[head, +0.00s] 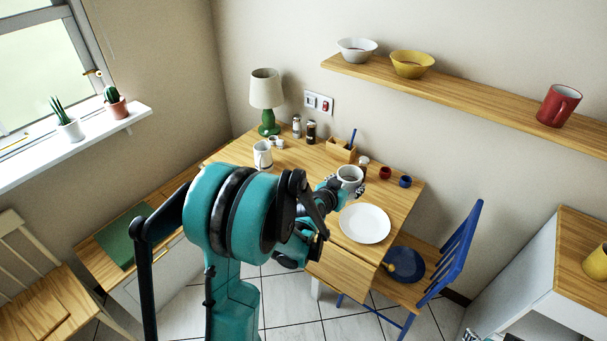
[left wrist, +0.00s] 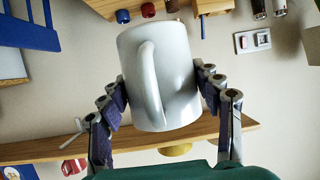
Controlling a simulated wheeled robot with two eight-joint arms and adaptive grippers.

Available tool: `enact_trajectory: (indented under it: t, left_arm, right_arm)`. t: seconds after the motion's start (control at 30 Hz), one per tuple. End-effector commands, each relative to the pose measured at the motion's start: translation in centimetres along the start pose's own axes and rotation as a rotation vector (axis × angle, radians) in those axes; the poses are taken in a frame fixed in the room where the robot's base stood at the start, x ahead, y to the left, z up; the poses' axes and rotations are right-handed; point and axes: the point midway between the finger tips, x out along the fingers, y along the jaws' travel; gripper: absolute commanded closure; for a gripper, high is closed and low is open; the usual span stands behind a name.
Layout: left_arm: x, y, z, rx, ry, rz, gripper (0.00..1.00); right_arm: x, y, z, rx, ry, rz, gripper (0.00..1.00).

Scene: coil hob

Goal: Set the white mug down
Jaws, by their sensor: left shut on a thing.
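The white mug (head: 349,174) is between the fingers of my left gripper (head: 345,186), which is shut on it. In the head view it shows above the wooden table (head: 312,158), just behind the white plate (head: 364,223). I cannot tell how far it is from the tabletop. In the left wrist view the mug (left wrist: 178,70) fills the middle, its handle facing the camera, with a finger pad on each side. A second white mug or jug (head: 262,155) stands on the table, left of the held one. My right gripper is not in view.
A green lamp (head: 267,100), shakers (head: 311,132), a wooden box (head: 341,149) and red and blue cups (head: 405,181) line the table's back. A blue chair (head: 455,250) stands at right. A wall shelf (head: 460,97) holds bowls and a red mug. Bare tabletop lies left of the gripper.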

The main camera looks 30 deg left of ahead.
Motion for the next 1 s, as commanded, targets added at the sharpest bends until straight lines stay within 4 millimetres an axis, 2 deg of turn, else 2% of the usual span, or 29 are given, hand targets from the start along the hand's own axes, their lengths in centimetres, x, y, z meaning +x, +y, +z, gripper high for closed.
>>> enact_trajectory:
  t: [0.03,0.1,0.3,0.4,0.57,0.9,1.0]
  left_arm:
    - [3.2,-1.6,0.6,-0.016,0.002,-0.05,0.74]
    - [6.3,-3.7,0.8,-0.044,0.002,-0.118,0.74]
    - [12.9,-7.8,1.4,-0.1,0.001,-0.251,0.74]
    - [15.0,-9.0,1.6,-0.117,0.001,-0.288,0.74]
    - [16.0,-10.5,2.4,-0.13,0.0,-0.313,0.74]
    - [14.0,-17.1,8.4,-0.132,-0.001,-0.316,0.74]
    - [13.5,-18.5,9.7,-0.132,0.0,-0.314,0.74]
  right_arm:
    - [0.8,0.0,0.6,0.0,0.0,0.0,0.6]
    - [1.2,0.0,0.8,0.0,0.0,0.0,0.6]
    - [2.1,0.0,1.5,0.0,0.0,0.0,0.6]
    - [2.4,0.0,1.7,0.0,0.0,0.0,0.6]
    - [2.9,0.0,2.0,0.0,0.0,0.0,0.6]
    - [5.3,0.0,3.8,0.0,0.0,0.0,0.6]
    - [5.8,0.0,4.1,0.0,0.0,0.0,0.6]
